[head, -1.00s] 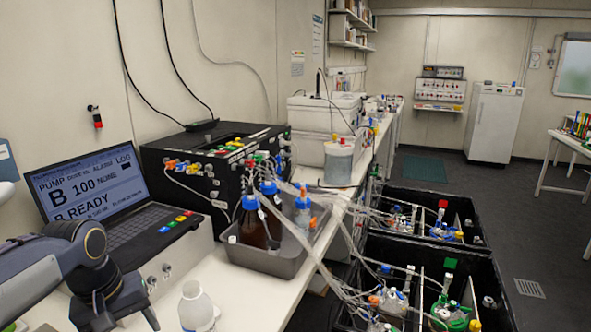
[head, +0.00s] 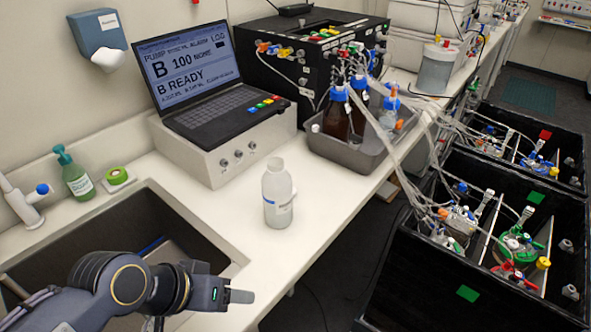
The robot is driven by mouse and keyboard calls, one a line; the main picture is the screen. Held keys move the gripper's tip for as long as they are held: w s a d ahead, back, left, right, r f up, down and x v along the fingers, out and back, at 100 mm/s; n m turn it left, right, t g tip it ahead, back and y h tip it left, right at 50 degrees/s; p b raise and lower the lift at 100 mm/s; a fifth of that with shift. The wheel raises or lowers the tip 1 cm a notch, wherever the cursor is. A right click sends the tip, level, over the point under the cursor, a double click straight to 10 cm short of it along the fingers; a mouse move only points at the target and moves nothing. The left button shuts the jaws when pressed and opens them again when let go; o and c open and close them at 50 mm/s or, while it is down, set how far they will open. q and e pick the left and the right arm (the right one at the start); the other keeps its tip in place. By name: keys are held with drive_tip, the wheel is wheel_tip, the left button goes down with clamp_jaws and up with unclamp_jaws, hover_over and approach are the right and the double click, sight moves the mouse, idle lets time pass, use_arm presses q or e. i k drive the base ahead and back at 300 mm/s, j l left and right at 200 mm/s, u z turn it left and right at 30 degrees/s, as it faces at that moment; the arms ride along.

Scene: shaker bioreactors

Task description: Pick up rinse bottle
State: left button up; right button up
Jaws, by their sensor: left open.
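The rinse bottle, a translucent white bottle (head: 278,196) with a pale cap and a label, stands upright on the white bench near its front edge, right of the sink. My left gripper (head: 238,296) is at the lower left, in front of and below the bottle in the picture, apart from it. It is open and seen side-on, with no object visible in it. My right gripper is not in view.
A laptop console (head: 205,100) stands behind the bottle. A grey tray (head: 345,152) with bottles and tubing is to the right.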

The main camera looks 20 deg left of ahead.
sight(276, 183)
drive_tip(key=u, duration=2.25)
drive_tip(key=z, duration=1.5)
drive_tip(key=i+l+u, duration=0.1)
drive_tip(key=l+u, duration=0.35)
drive_tip(key=l, duration=0.2)
drive_tip(key=l+u, duration=0.45)
drive_tip(key=l, duration=0.15)
